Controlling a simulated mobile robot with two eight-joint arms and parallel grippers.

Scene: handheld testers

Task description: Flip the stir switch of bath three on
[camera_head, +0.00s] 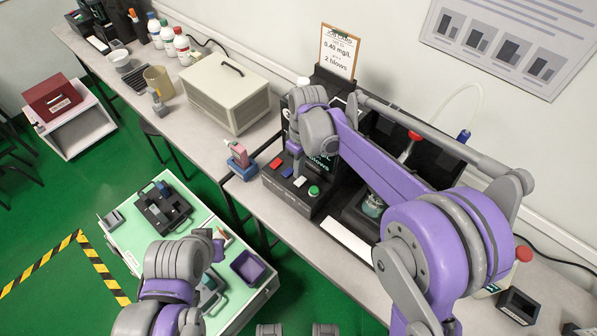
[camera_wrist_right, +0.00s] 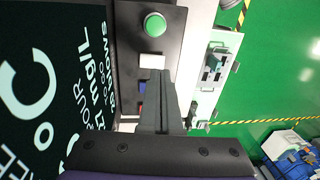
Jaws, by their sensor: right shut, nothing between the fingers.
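A black unit (camera_head: 290,199) on the bench carries a red control (camera_head: 275,163), a blue control (camera_head: 287,172), a white control (camera_head: 300,181) and a green round button (camera_head: 314,190) on its front ledge. My right gripper (camera_head: 299,166) is shut and empty, pointing down over this ledge. In the right wrist view its fingertips (camera_wrist_right: 154,76) are close to the white control (camera_wrist_right: 152,60), with the green button (camera_wrist_right: 154,24) just beyond. I cannot tell whether they touch. No label reading bath three is legible. My left gripper (camera_head: 216,243) is over the green-topped cart, its fingers unclear.
A beige box (camera_head: 226,91) stands left of the unit. A pink-and-blue item (camera_head: 240,160) sits beside the ledge. The cart (camera_head: 131,224) holds a black tray and a purple bin (camera_head: 248,267). A clipboard (camera_head: 340,51) stands behind the unit.

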